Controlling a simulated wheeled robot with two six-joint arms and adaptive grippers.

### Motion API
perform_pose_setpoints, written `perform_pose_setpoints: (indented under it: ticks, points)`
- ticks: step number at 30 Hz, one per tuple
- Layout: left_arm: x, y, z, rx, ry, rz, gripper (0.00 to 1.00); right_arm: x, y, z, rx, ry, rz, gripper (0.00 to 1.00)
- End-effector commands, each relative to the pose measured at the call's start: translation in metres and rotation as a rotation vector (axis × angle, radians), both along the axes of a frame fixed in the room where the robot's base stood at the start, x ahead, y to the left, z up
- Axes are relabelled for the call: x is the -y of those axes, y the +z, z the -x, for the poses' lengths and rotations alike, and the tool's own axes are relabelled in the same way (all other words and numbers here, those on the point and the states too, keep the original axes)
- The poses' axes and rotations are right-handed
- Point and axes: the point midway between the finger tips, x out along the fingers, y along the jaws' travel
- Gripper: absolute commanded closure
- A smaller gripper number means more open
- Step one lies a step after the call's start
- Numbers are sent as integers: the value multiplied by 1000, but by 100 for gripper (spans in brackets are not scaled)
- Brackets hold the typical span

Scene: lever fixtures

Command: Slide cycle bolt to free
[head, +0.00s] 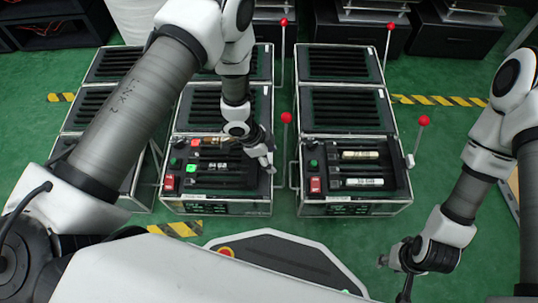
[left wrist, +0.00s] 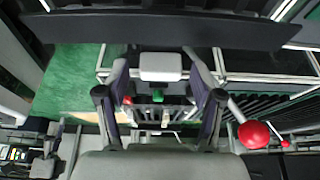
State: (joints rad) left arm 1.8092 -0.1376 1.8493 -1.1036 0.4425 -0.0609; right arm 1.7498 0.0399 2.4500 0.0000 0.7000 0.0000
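My left gripper (head: 266,160) is low over the right front part of the middle fixture box (head: 238,208) in the head view. In the left wrist view my left gripper (left wrist: 160,95) has its two fingers wide apart, with nothing clearly held between them. A red-knobbed lever (head: 286,118) stands upright just right of it; a red knob also shows in the left wrist view (left wrist: 254,134). I cannot single out the cycle bolt; the left hand covers part of the box's top. My right gripper (head: 392,276) is apart from the fixtures at lower right, its fingers seemingly spread and empty.
A right fixture box (head: 355,208) has a red switch (head: 315,185), cylinders in slots and a red-knobbed lever (head: 424,120). More boxes stand behind in rows. Green floor (head: 455,130) is free to the right, with yellow-black tape (head: 440,100).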

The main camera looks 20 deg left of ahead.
Motion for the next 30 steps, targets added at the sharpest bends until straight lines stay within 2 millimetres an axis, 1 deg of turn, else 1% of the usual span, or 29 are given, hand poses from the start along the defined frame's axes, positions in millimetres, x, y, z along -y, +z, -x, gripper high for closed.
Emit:
perform_pose_setpoints:
  ticks: [5,8,11,18,21,25,30]
  points:
    - [-1,0,0,-1,1,-1,33,0,0,0,0,0,0,60]
    - [-3,6,0,0,3,-2,33,0,0,0,0,0,0,60]
    - [-9,20,1,2,3,-2,33,0,0,0,0,0,0,60]
    - [-30,77,7,3,2,0,33,0,0,0,0,0,0,60]
    - [-38,96,10,2,2,1,33,0,0,0,0,0,0,60]
    - [-43,109,12,1,0,0,33,0,0,0,0,0,0,60]
    - [-44,111,13,-1,-1,-1,33,0,0,0,0,0,0,60]
